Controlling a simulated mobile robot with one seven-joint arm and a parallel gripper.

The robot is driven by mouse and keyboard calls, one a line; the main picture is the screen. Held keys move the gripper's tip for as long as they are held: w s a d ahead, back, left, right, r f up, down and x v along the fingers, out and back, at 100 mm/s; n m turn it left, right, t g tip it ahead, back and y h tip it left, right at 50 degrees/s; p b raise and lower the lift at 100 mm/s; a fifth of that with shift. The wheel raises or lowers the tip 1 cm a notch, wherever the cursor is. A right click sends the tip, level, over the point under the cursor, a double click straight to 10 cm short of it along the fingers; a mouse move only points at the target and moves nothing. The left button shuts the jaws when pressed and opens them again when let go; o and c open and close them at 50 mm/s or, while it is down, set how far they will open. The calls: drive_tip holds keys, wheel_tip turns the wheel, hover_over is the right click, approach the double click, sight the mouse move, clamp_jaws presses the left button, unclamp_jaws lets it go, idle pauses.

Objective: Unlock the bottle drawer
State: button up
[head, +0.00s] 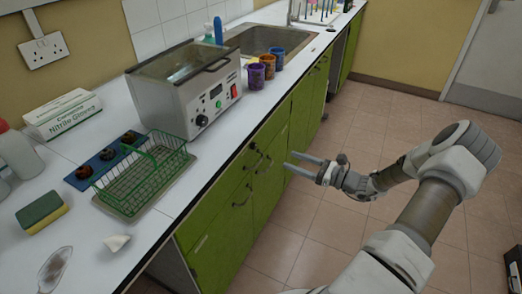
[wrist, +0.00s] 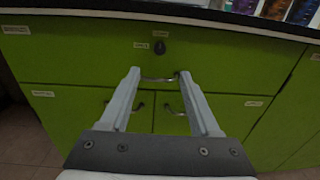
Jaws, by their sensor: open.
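A wide green drawer (wrist: 90,60) fills the upper front of the cabinet in the wrist view. It has a dark round lock (wrist: 160,47) near its top middle and a metal bar handle (wrist: 158,80) below. Its small labels are too blurred to read, so I cannot confirm that it is the bottle drawer. My gripper (wrist: 159,73) is open and empty, its fingertips framing the handle, with the lock above them in the picture. In the head view my gripper (head: 290,160) points at the green cabinet front (head: 215,235), seemingly apart from it. No key is visible.
Two green doors with handles sit below the drawer. The white worktop (head: 165,205) overhangs above, carrying a heated bath (head: 185,90), a green wire basket (head: 145,175), a sponge (head: 42,212) and coloured beakers (head: 267,65). The tiled floor (head: 310,225) before the cabinet is clear.

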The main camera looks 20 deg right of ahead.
sight(256, 147)
drive_tip(key=b+x, duration=0.1)
drive_tip(key=x, duration=1.1)
drive_tip(key=shift+w+a, duration=0.15)
drive_tip(key=shift+w, duration=0.1)
clamp_jaws()
